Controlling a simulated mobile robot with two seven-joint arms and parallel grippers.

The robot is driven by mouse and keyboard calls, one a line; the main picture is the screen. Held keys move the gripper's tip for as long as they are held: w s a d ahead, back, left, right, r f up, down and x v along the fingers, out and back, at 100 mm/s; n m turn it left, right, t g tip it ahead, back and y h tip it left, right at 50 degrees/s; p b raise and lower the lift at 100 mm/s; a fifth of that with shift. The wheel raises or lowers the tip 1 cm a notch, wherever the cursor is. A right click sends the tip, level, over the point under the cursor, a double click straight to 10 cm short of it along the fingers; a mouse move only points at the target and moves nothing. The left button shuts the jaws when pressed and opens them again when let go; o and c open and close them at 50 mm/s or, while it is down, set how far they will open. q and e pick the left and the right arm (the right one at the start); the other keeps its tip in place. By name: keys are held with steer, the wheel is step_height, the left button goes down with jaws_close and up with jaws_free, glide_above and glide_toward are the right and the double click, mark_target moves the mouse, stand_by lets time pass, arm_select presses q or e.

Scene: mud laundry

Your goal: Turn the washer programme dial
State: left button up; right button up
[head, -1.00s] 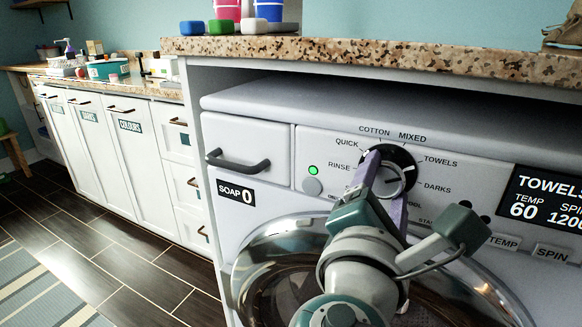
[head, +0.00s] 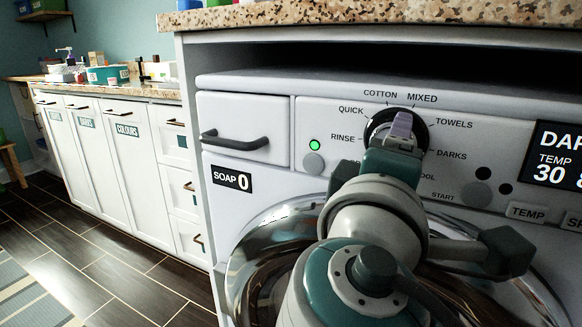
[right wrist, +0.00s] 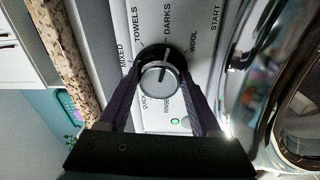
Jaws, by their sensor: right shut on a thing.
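The programme dial (head: 378,128) is a round knob on a black disc on the washer (head: 330,115) front. In the right wrist view, the silver knob (right wrist: 158,78) sits between the two dark fingers of my right gripper (right wrist: 159,74), which is shut on it. Its pointer line faces the DARKS label (right wrist: 168,24). In the head view my right gripper (head: 402,126) covers part of the dial, its fingers seen nearly edge-on. The display (head: 560,155) is cut off and reads "DAR", TEMP 30. My left gripper is not in view.
The soap drawer (head: 245,128) with its dark handle is left of the dial. A green light (head: 314,145) is lit. The round glass door (head: 262,235) lies just below my arm. A granite counter (head: 330,16) overhangs above. Cabinets (head: 125,165) stand at left.

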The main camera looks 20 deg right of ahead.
steer(key=shift+f+m+h+b, duration=0.15)
steer(key=shift+m+h+b, duration=0.15)
steer(key=shift+m+b, duration=3.1)
steer(key=o, duration=1.4)
